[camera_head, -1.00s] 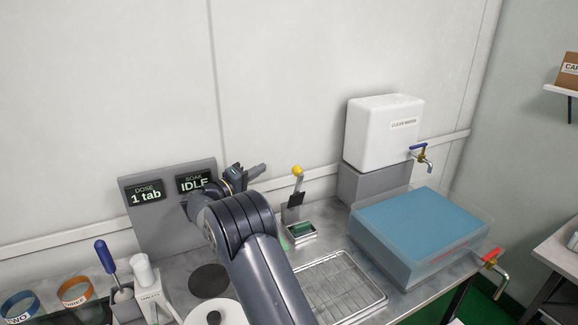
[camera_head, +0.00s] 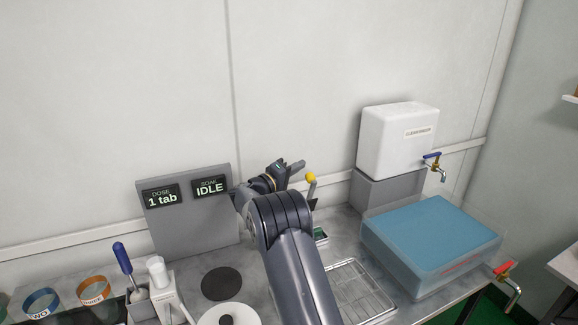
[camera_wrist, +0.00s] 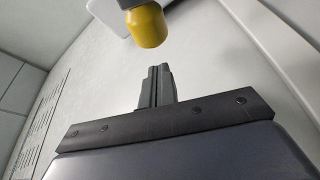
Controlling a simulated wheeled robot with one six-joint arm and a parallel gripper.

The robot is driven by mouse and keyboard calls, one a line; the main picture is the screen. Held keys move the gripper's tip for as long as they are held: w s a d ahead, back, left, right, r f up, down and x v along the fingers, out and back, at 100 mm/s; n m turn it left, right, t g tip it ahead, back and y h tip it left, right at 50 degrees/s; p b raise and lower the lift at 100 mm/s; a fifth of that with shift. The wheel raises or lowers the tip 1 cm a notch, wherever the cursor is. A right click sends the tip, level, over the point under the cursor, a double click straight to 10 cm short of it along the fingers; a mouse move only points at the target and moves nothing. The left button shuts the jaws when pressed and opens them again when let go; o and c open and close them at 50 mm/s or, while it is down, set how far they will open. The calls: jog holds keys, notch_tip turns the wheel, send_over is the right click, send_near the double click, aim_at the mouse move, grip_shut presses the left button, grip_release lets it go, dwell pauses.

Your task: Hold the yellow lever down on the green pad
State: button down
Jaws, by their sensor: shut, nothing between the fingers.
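The yellow lever (camera_head: 311,178) stands upright at the back of the bench, its round yellow knob on top and its lower part partly behind my arm. The green pad (camera_head: 320,234) sits at its foot and is mostly hidden by my arm. My gripper (camera_head: 299,165) is just left of the knob and slightly higher in the head view. In the wrist view the yellow knob (camera_wrist: 147,26) is beyond the shut, empty fingertips (camera_wrist: 159,70), with a gap between them.
A grey panel (camera_head: 188,235) reads DOSE 1 tab and SOAK IDLE. A white water tank (camera_head: 396,143) and a blue-filled basin (camera_head: 430,238) stand to the right. A wire-rack tray (camera_head: 362,292) lies in front. A black disc (camera_head: 221,284) lies on the bench at left.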

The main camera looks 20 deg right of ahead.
jog(key=shift+s+f, duration=0.2)
jog(key=shift+s, duration=0.4)
jog(key=shift+s+f, duration=0.2)
jog(key=shift+s, duration=0.4)
jog(key=shift+f, duration=0.1)
